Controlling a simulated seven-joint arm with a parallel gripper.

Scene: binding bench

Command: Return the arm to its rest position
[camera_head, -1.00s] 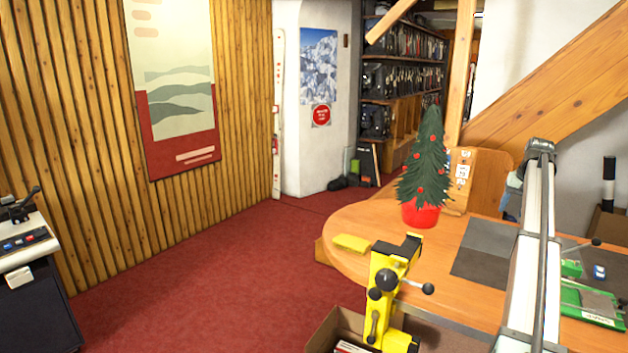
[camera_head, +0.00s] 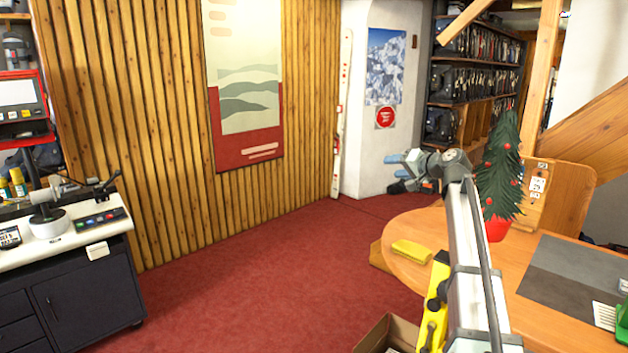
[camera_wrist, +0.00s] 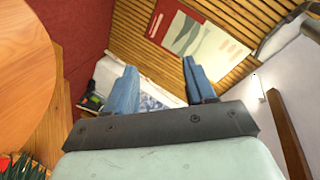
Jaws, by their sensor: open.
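My gripper (camera_head: 392,172) is at the end of my arm, raised above the left end of the wooden bench and in front of the white wall. In the wrist view its two blue fingers (camera_wrist: 158,88) stand apart with nothing between them.
The wooden bench (camera_head: 540,250) holds a small decorated tree (camera_head: 499,170) in a red pot, close right of my arm, a yellow block (camera_head: 411,251) and a grey mat (camera_head: 585,275). A cardboard box (camera_head: 375,335) stands below. Red carpet (camera_head: 270,280) is open at left.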

